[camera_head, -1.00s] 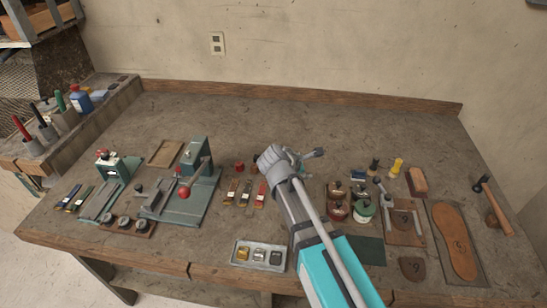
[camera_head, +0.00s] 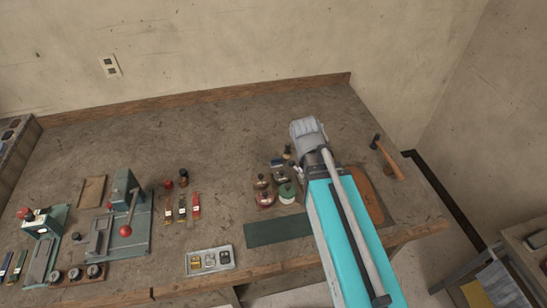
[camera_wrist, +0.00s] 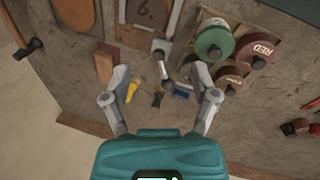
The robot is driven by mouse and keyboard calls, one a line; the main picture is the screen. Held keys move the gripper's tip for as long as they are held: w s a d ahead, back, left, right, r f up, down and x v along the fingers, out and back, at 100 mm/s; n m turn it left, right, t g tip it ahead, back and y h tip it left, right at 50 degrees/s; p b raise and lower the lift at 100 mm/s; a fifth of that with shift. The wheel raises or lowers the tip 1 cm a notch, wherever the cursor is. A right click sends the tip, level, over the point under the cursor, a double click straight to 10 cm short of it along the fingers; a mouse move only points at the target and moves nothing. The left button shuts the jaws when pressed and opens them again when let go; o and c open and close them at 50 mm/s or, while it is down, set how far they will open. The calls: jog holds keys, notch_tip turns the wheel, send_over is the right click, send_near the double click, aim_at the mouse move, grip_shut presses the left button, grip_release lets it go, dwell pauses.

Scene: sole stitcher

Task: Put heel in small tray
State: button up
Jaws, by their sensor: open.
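A brown heel piece (camera_wrist: 146,12) with a dark mark shows at the top edge of the wrist view, partly cut off, on a wooden board. In the head view my arm hides it. The small tray (camera_head: 232,262) is grey and shallow, and sits near the table's front edge with several small metal pieces in it. My gripper (camera_head: 309,132) is over the back right of the table, left of the hammer. In the wrist view my gripper (camera_wrist: 160,78) is open, with its two fingers apart and nothing held between them.
Several jars (camera_head: 287,193) stand left of my arm, by a green mat (camera_head: 278,230). A sole (camera_head: 368,197) and a hammer (camera_head: 388,160) lie to the right. A metal clamp (camera_wrist: 162,50) and a brush (camera_wrist: 132,91) lie near my gripper's fingers. The back middle is clear.

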jog(key=s+d+r+m+g+y+p, duration=0.1)
jog(key=s+d+r+m+y+p, duration=0.1)
jog(key=s+d+r+m+p, duration=0.1)
jog(key=s+d+r+m, duration=0.1)
jog(key=d+m, duration=0.1)
jog(key=d, duration=0.1)
jog(key=shift+s+r+m+p, duration=0.15)
jog(key=shift+m+p, duration=0.15)
jog(key=shift+m, duration=0.1)
jog(key=shift+c, duration=0.2)
jog(key=shift+c, duration=1.2)
